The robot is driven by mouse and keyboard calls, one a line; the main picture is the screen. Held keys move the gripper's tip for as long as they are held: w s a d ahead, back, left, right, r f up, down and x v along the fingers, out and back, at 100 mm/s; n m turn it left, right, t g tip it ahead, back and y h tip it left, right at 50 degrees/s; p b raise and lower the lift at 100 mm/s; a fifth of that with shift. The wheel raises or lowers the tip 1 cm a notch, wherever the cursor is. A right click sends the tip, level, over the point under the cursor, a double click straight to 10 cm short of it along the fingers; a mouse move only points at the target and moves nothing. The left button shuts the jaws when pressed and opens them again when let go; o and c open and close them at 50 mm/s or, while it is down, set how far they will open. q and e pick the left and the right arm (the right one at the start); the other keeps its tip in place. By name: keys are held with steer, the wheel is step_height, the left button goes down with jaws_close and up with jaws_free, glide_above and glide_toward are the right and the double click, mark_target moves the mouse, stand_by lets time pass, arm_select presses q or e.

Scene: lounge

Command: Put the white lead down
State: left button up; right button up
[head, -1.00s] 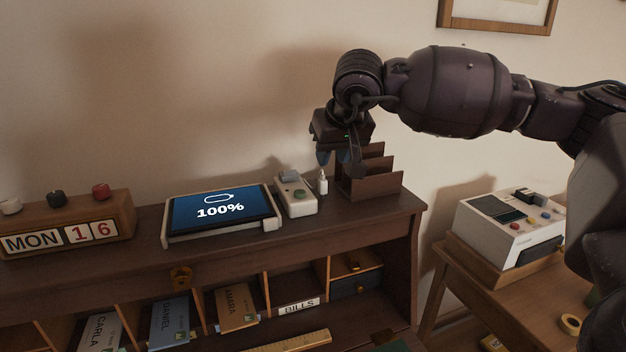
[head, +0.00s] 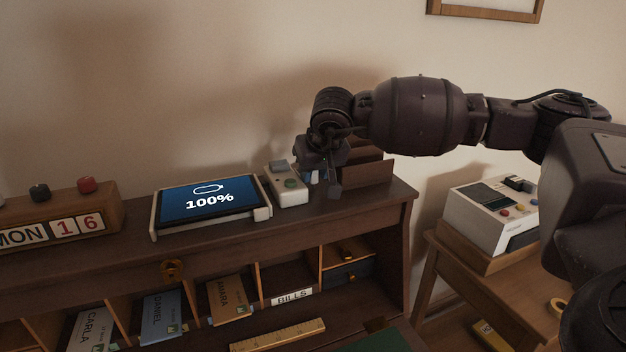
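The white lead shows only as a small pale piece (head: 313,178) at the top of the desk, just right of the white box with a green button (head: 289,185). Most of it is hidden by my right gripper. My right gripper (head: 323,181) points down at the lead, low over the desk top. Its fingers look apart, with one dark fingertip to the right of the lead. I cannot see clear contact between fingers and lead. My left gripper is out of view.
A tablet showing 100% (head: 210,202) lies left of the box. A dark letter rack (head: 368,172) stands close behind and right of my gripper. A date block (head: 60,222) is at the left. A white device (head: 490,213) sits on the side table.

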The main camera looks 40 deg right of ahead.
steer(key=shift+w+d+f, duration=0.1)
steer(key=shift+w+f, duration=0.25)
steer(key=shift+f, duration=0.3)
jaws_close()
steer(key=shift+r, duration=0.1)
step_height(320, 180, up, 20)
steer(key=p, duration=0.1)
